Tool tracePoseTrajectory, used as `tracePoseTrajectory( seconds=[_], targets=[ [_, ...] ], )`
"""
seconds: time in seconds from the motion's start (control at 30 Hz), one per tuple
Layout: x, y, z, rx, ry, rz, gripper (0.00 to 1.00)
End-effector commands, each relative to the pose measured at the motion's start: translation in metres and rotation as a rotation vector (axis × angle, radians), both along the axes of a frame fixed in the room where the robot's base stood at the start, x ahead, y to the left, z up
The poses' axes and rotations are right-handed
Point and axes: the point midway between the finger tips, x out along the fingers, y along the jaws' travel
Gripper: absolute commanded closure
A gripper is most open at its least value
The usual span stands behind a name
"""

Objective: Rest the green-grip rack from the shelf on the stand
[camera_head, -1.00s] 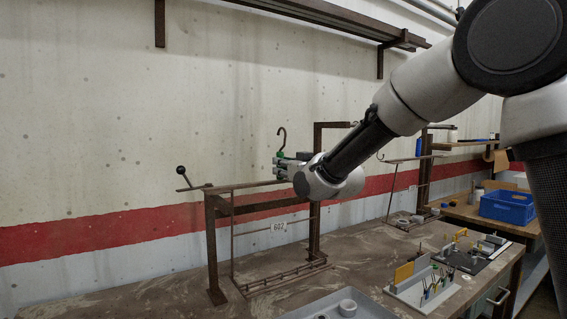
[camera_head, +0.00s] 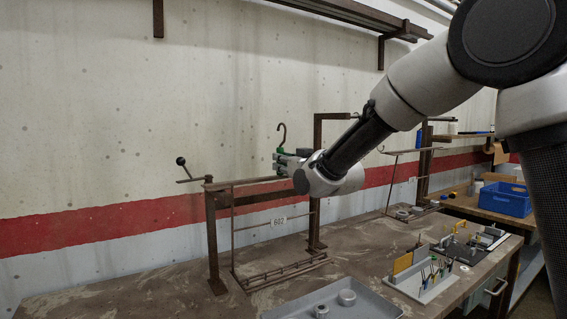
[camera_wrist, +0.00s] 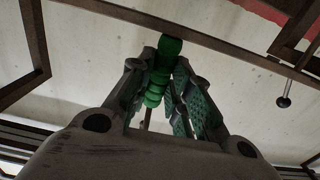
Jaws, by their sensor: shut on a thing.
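The rack (camera_head: 233,236) is a thin brown wire frame with a number tag, a basket-like bottom and a dark hook (camera_head: 282,134) on top. Its green grip (camera_head: 278,151) sits just below the hook. My gripper (camera_head: 283,162) is shut on this green grip; in the wrist view, the grip (camera_wrist: 157,82) lies between the fingers. The rack hangs upright below, close to the brown stand (camera_head: 213,245) with its posts and top bar. I cannot tell whether the rack touches the stand. My wrist hides part of the rack's top.
A ball-ended lever (camera_head: 181,161) juts out left of the stand. A second wire rack (camera_head: 391,185) is at the right. A grey tray (camera_head: 375,301), a tool holder (camera_head: 410,288) and a blue bin (camera_head: 506,200) stand ahead and right. A wall shelf (camera_head: 340,12) is above.

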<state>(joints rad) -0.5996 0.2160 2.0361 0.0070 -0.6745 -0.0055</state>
Motion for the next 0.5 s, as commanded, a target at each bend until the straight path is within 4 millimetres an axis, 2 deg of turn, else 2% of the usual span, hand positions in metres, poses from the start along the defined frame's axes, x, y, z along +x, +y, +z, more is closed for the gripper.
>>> tracePoseTrajectory(
  seconds=[0.23,0.27,0.3,0.37,0.5],
  targets=[
    [0.0001,0.0002,-0.0025,0.001,-0.002,0.0,1.0],
    [0.0,0.0001,-0.0021,0.002,-0.002,0.0,0.75],
    [0.0,0.0001,-0.0022,0.002,-0.002,0.0,0.67],
    [0.0,0.0001,-0.0024,0.001,-0.002,0.0,0.57],
    [0.0,0.0,-0.0028,0.001,-0.001,0.0,0.55]
  ],
)
